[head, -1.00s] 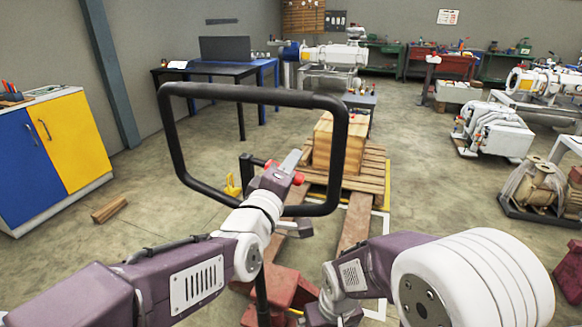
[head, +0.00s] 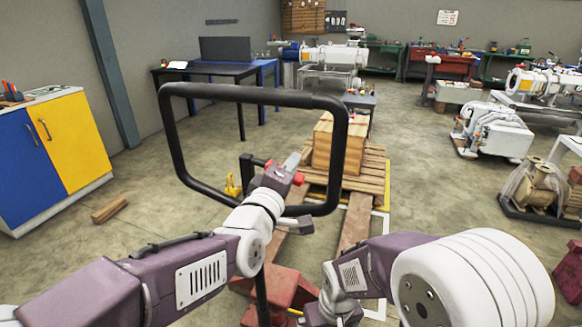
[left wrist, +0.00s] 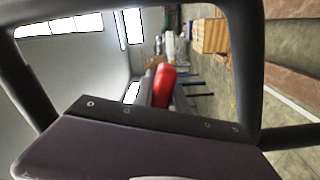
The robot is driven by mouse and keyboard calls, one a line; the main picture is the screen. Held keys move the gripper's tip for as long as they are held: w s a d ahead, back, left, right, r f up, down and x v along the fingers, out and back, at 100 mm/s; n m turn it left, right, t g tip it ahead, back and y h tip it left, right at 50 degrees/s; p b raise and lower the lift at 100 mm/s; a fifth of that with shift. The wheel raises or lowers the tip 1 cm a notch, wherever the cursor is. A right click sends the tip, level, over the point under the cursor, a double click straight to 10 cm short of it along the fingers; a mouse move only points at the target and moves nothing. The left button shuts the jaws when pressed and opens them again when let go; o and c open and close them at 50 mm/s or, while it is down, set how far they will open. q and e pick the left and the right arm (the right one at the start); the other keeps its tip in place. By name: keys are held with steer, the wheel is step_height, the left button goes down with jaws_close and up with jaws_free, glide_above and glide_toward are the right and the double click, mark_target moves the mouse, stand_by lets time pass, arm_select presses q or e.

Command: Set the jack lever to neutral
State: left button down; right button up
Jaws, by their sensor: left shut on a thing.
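The pallet jack's black handle loop (head: 255,92) stands upright in front of me in the head view. A small red lever (head: 298,179) shows at my left gripper (head: 290,167), inside the lower part of the loop. My left gripper is shut on the lever and hides part of it. In the left wrist view the red piece (left wrist: 163,87) stands just beyond the gripper body, beside a dark grey finger, with the black loop (left wrist: 245,60) around it. The lever's exact setting cannot be told. My right gripper is out of view; only its arm shows at lower right.
A wooden box (head: 328,145) rests on a pallet (head: 365,172) ahead, with the jack's forks (head: 356,220) towards it. A blue and yellow cabinet (head: 75,145) stands at left, near a loose wood block (head: 109,209). White machines (head: 495,130) stand at right. Open floor lies between.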

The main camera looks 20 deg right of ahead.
arm_select(q)
steer(key=shift+f, duration=0.1)
stand_by(0.8)
step_height(320, 180, up, 3)
steer(key=n+b, duration=0.2)
steer(key=n, duration=0.1)
steer(key=shift+n, duration=0.3)
steer(key=c, duration=1.3)
jaws_free()
steer(key=shift+a, duration=0.1)
